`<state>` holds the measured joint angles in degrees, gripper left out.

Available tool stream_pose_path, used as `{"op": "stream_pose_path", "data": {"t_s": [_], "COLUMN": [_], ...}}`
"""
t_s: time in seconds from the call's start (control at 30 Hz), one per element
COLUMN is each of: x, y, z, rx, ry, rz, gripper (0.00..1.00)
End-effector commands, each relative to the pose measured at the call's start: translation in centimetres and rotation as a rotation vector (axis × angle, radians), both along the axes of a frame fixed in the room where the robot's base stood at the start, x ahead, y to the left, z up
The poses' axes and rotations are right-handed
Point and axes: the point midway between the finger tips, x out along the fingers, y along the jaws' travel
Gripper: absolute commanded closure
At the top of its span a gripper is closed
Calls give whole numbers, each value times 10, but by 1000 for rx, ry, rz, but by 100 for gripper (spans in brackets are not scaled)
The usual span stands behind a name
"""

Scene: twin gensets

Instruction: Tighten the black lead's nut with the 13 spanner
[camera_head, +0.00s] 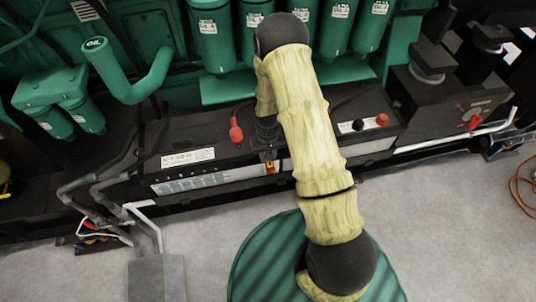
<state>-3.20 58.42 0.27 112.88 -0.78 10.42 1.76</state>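My gripper (267,142) points down at the batteries, just right of the left battery's red terminal cap. It is small, dark and partly behind my beige-sleeved arm, so I cannot tell whether its fingers are open or shut. A small red and yellow piece (270,167) shows just below it; I cannot tell what it is. The left black battery (190,150) has a red terminal cap (236,130). The right battery (335,108) has a black terminal (358,125) and a red terminal (382,119). I cannot make out the 13 spanner or the black lead's nut.
Green filter canisters (212,35) and a green oil filler pipe (130,80) stand behind the batteries. A dark box with a red rotary switch (473,120) stands at right. Grey conduits (105,190) run at left.

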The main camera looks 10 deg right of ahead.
Motion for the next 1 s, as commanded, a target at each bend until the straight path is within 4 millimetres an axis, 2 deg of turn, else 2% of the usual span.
{"op": "stream_pose_path", "data": {"t_s": [0.5,0.87,1.0], "x": [1,1,1], "y": [0,0,0], "z": [17,17,25], "rx": [8,9,9], "ry": [5,7,7], "rz": [0,0,0], "gripper": [100,100,100]}}
